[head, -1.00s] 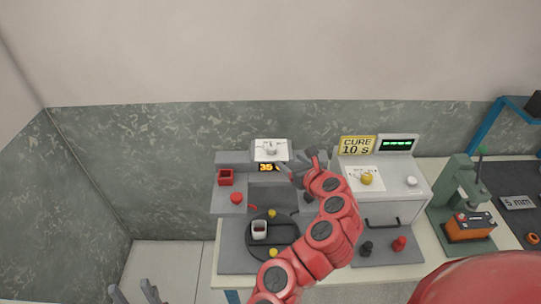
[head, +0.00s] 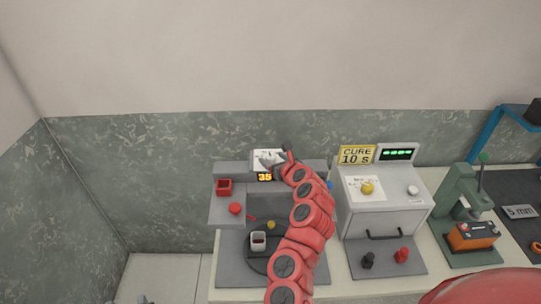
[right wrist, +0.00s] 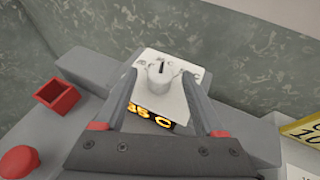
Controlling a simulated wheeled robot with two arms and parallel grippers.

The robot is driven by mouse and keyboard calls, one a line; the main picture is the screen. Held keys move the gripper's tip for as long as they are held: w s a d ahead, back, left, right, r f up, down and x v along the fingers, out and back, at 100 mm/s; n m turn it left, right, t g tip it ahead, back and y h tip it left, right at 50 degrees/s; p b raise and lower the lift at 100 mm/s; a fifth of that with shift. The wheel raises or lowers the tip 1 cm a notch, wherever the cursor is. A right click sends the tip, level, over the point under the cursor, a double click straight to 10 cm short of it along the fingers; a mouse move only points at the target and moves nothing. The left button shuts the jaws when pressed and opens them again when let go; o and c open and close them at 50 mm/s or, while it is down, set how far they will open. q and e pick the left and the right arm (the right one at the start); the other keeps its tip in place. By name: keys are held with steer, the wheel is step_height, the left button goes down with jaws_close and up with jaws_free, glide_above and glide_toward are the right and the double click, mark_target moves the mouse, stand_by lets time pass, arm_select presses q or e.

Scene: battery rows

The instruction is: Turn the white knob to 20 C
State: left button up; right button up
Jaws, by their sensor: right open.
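The white knob (right wrist: 158,82) sits on a white dial plate (right wrist: 172,106) in the right wrist view, with a dark pointer mark toward the plate's far edge. Below it an orange display (right wrist: 150,119) ends in "5 C"; in the head view the display (head: 264,177) reads 35. My right gripper (right wrist: 160,76) is open, its fingers on either side of the knob in the picture; I cannot tell whether they touch it. In the head view my right gripper (head: 271,161) covers much of the dial plate (head: 261,154). Of my left gripper only a tip shows at the bottom edge.
A red bin (head: 224,187) and a red button (head: 235,208) are left of the display. The cure oven (head: 385,219) with a yellow knob (head: 367,188) is close on the right.

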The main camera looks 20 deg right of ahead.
steer(key=shift+w, duration=0.5)
steer(key=shift+p+x, duration=0.35)
steer(key=shift+x, duration=0.6)
steer(key=shift+f, duration=0.15)
jaws_close()
